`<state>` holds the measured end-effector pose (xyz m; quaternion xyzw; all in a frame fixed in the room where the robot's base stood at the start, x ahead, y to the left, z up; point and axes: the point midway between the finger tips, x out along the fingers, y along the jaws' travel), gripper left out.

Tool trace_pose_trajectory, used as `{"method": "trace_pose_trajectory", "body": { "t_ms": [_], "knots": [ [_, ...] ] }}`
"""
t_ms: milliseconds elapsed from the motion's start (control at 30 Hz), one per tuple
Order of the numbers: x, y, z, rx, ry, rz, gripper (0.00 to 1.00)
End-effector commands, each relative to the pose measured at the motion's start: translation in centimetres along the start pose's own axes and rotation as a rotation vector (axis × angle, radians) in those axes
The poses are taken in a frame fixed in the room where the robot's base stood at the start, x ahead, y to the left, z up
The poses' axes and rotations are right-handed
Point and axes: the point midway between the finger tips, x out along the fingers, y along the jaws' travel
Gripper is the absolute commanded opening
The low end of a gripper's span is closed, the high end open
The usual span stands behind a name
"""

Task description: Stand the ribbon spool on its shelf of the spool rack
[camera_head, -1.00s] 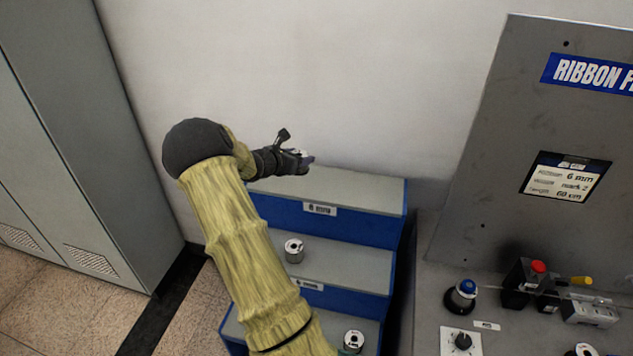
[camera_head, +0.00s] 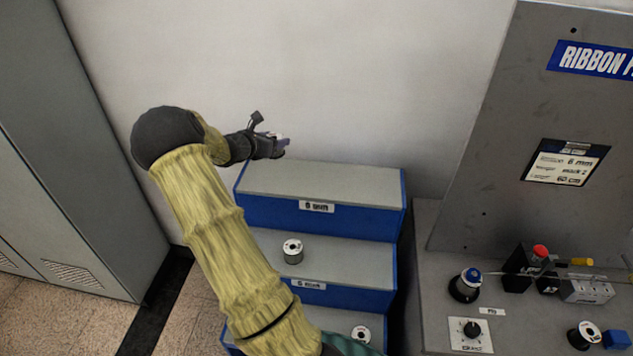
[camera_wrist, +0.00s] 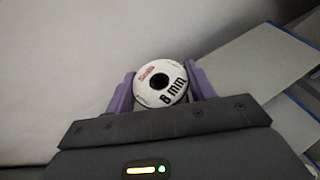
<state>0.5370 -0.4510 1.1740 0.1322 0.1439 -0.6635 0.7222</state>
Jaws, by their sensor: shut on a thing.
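In the head view my gripper (camera_head: 281,144) is at the back left of the spool rack (camera_head: 320,214), by the wall and near the top shelf. The held spool is mostly hidden there. The rack is blue with grey stepped shelves. Its top shelf (camera_head: 325,180) is bare and has a label that seems to read 8 mm. The middle shelf (camera_head: 345,262) carries one spool (camera_head: 292,251), and the lowest carries another (camera_head: 361,334).
Grey cabinets (camera_head: 70,170) stand at left. The wall is close behind the rack.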

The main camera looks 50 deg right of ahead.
Motion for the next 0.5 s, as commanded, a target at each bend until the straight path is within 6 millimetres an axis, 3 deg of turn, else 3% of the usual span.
{"method": "trace_pose_trajectory", "body": {
  "t_ms": [367,500],
  "knots": [
    [-0.1,0.1,0.0,-0.001,-0.001,0.002,0.25],
    [0.4,0.1,-1.2,-0.005,0.0,-0.001,0.25]
  ]
}}
